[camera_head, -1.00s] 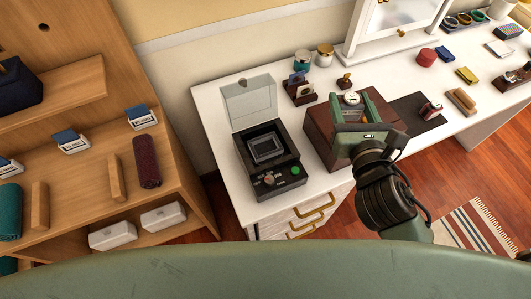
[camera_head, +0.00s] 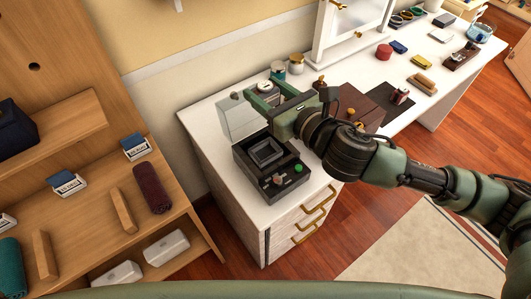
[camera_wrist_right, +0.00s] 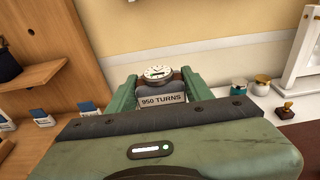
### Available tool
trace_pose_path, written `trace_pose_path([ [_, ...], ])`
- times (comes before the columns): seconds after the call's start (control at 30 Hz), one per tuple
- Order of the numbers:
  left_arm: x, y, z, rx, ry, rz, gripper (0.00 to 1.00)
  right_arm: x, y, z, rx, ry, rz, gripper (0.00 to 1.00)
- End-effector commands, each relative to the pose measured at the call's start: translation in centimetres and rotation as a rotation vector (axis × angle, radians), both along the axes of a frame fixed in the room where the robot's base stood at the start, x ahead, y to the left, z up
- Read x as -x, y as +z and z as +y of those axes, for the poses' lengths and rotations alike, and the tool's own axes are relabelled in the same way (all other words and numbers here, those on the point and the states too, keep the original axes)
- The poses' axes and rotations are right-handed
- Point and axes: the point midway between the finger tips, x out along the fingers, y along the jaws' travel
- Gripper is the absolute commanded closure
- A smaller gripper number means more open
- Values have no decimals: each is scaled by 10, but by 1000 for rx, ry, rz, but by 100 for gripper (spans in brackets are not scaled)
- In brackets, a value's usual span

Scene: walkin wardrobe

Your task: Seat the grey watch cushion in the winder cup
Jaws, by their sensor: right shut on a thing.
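The winder (camera_head: 270,172) is a black box with its clear lid (camera_head: 236,118) raised, a green button and small knobs on its front. Its square cup (camera_head: 265,151) shows empty from above. My right gripper (camera_head: 263,97) is above and behind the cup, near the raised lid. It is shut on the grey watch cushion (camera_wrist_right: 150,88), which carries a round white-faced watch (camera_wrist_right: 158,73). The cushion is held clear of the cup, between the two green fingers in the right wrist view. A label reading "950 TURNS" shows just below it. My left gripper is not in view.
The dark wooden box (camera_head: 362,101) stands right of the winder, partly hidden by my right arm. Small jars (camera_head: 296,64) stand behind the gripper. A mirror (camera_head: 348,25) rises at the back. Wooden shelves (camera_head: 75,235) stand to the left across a gap.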

Motion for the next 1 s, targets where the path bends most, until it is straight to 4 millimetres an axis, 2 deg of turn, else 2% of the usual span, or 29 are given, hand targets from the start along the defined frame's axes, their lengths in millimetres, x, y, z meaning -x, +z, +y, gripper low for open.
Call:
trace_pose_path([
  [0.07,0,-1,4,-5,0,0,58,-4,-4,-1,1,3,-1,93],
  [0.17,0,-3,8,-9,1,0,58,-4,-21,-1,1,6,4,93],
  [0.6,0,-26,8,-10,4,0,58,-4,-135,-1,-1,4,3,93],
  [0.7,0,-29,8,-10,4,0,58,-3,-150,-1,0,5,3,93],
  [0.87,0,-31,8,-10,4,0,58,-4,-159,-1,-1,5,-2,93],
  [1.0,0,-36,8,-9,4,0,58,-3,-175,-1,-1,6,2,93],
])
